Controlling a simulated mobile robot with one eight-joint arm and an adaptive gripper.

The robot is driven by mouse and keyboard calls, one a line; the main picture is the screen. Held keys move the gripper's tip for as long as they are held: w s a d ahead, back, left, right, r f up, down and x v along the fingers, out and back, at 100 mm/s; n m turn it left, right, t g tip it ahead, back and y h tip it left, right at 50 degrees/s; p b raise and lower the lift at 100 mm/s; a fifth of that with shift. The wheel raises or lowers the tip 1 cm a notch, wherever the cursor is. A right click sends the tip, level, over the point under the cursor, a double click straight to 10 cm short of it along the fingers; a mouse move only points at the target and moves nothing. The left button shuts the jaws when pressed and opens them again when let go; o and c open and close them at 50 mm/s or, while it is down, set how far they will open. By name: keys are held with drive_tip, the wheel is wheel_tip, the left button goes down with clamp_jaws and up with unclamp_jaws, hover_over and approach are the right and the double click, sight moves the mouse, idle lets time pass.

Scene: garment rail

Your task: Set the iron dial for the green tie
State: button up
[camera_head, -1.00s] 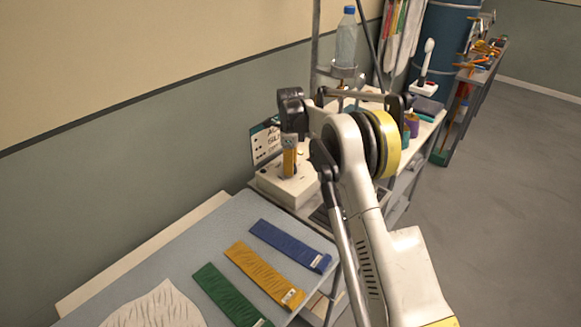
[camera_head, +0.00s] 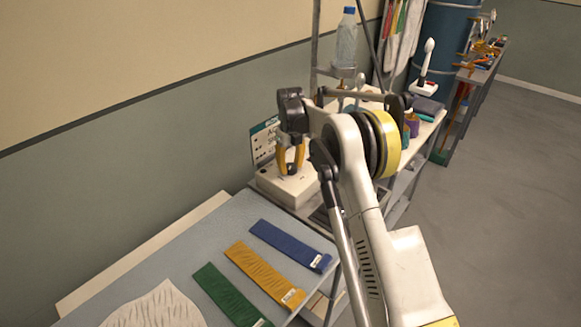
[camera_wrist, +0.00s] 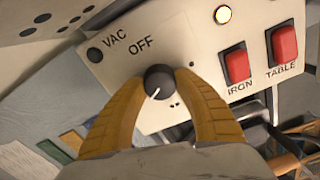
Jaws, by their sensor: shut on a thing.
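The iron dial (camera_wrist: 159,82) is a small black knob with a white pointer line on the white control box (camera_head: 285,188). In the wrist view, "OFF" is printed above it and the line points down and slightly left. My gripper (camera_wrist: 161,80) has its two yellow fingers closed on either side of the dial. The green tie (camera_head: 226,293) lies flat on the grey-blue board (camera_head: 190,250), left of the yellow tie (camera_head: 262,271) and the blue tie (camera_head: 288,244).
Beside the dial are a lit lamp (camera_wrist: 222,14), a red IRON switch (camera_wrist: 237,66) and a red TABLE switch (camera_wrist: 284,43). A sign (camera_head: 264,140) stands behind the box. A water bottle (camera_head: 346,38) stands on a holder. A pale cloth (camera_head: 155,306) lies on the board.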

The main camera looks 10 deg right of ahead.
sight(291, 166)
drive_tip(key=shift+m, duration=0.5)
drive_tip(key=o, duration=1.3)
drive_tip(key=shift+c, duration=0.2)
wheel_tip(291, 166, up, 12)
